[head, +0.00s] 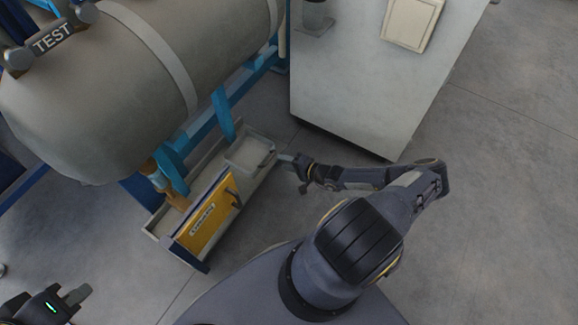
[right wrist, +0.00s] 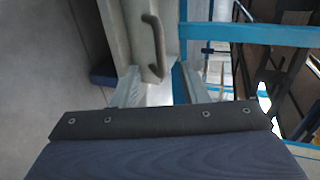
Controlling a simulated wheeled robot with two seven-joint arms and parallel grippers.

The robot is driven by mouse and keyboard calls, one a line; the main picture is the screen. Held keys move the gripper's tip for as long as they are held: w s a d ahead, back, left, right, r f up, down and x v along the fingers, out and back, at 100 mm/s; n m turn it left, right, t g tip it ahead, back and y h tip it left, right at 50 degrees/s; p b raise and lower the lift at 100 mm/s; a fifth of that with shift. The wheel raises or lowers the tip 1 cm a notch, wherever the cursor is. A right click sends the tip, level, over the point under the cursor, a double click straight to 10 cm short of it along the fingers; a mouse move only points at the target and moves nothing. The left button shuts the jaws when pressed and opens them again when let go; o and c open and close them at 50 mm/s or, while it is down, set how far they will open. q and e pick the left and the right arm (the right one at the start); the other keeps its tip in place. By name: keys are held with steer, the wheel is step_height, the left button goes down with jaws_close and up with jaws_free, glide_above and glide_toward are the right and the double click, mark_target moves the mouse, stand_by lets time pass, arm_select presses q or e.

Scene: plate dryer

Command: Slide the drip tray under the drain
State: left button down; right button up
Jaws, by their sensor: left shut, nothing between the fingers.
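The drip tray (head: 153,235) is a long, low grey box on the floor. An orange-brown drain fitting (head: 150,168) hangs below the grey tank, above the tray's left part. My right gripper (head: 284,157) is just right of the tray's far right end, apart from the dark handle. In the right wrist view its fingers (right wrist: 162,88) are spread, with a grey curved handle (right wrist: 154,48) ahead between them. My left gripper (head: 77,299) is shut and empty at the lower left, away from the tray.
The grey tank (head: 115,85) marked TEST rests on a blue frame (head: 222,115) behind the tray. A tall pale cabinet (head: 365,85) stands at the upper right, close to my right arm. The grey floor (head: 500,200) at the right is clear.

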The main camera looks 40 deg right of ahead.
mark_target(271, 158)
steer(key=shift+b+x, duration=2)
steer(key=shift+x, duration=1.6)
steer(key=shift+a, duration=0.1)
jaws_close()
